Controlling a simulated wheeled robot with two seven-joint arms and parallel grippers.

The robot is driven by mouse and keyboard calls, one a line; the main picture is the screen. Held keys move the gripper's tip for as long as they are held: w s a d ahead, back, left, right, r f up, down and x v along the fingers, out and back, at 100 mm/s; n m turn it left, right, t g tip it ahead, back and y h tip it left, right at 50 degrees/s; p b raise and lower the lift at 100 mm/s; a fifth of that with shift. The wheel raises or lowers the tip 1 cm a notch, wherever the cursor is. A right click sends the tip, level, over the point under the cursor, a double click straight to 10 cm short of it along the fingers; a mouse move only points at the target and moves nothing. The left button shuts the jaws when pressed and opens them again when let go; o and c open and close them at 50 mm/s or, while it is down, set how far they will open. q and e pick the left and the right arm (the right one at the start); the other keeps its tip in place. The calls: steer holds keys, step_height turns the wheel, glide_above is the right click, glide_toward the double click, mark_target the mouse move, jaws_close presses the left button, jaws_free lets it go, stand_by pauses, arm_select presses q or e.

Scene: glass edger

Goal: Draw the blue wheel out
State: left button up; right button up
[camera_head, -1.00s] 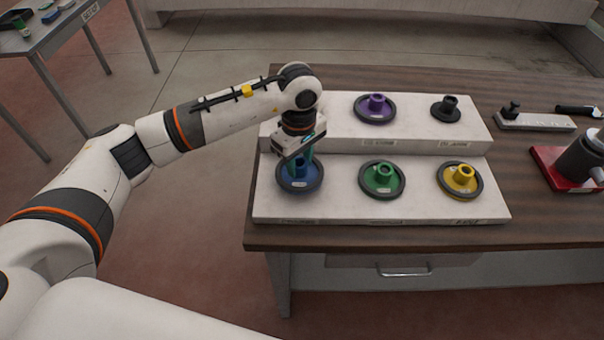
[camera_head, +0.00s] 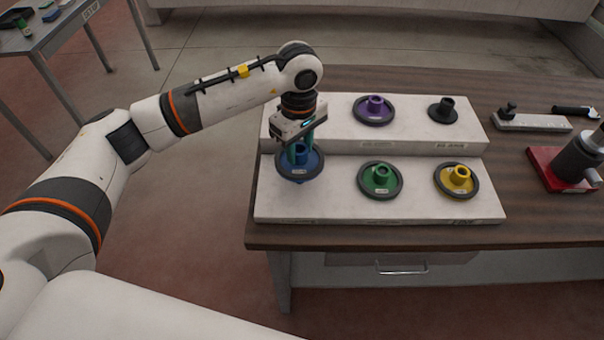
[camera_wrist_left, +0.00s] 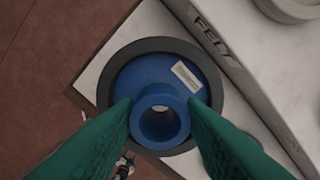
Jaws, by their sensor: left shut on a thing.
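The blue wheel (camera_head: 312,172) is a blue disc with a dark rim and a raised hollow hub, at the left end of the lower step of the white stand (camera_head: 330,208). My left gripper (camera_head: 300,152) points down over it, its green fingers shut on the hub. In the left wrist view the fingers (camera_wrist_left: 160,118) press the hub of the blue wheel (camera_wrist_left: 140,78) from both sides. The wheel appears raised a little above the step, roughly level. My right gripper is not in view.
A green wheel (camera_head: 370,188) and a yellow wheel (camera_head: 448,188) sit to the right on the lower step. A purple wheel (camera_head: 364,115) and a black piece (camera_head: 443,112) are on the upper step. A red-based fixture (camera_head: 546,166) stands at the right.

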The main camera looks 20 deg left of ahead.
arm_select(q)
steer(key=shift+r, duration=0.15)
steer(key=shift+r+p, duration=0.65)
steer(key=shift+r, duration=1.35)
